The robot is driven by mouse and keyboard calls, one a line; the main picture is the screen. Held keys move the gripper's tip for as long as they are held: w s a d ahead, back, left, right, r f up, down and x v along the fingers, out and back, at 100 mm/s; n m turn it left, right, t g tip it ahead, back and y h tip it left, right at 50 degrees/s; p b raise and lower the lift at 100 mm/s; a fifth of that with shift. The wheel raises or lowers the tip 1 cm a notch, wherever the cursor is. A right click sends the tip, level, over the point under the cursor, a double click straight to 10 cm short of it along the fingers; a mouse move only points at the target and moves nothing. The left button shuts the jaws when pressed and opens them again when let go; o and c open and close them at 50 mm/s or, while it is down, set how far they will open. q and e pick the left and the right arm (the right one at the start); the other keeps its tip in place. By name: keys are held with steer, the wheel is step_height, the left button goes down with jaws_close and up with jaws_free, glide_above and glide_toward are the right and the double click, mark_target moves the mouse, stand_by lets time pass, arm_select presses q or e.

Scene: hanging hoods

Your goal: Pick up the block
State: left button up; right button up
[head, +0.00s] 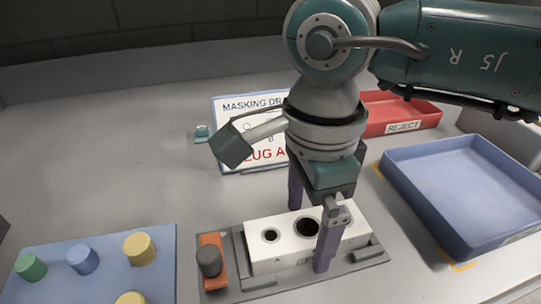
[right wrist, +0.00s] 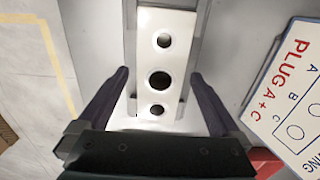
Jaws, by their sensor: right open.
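The block (head: 286,250) is white with several dark round holes in its top. It sits in a grey fixture (head: 373,255) on the table. My right gripper (head: 309,238) is open, pointing down over the block, with one purple finger on the far side and one on the near side. In the right wrist view the block (right wrist: 161,58) shows between the two open fingers, with gaps beside it. Whether a finger touches it I cannot tell. Part of the block's top is hidden behind the near finger in the head view. My left gripper is not in view.
An orange holder with a dark knob (head: 209,262) stands at the fixture's left end. A blue board (head: 60,270) with coloured plugs lies at the front left. A blue tray (head: 465,190) is at the right, a red reject tray (head: 405,112) behind. A masking sign (head: 232,106) lies behind the gripper.

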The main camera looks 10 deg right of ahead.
jaws_close()
stand_by(0.8)
steer(key=shift+r, duration=0.1)
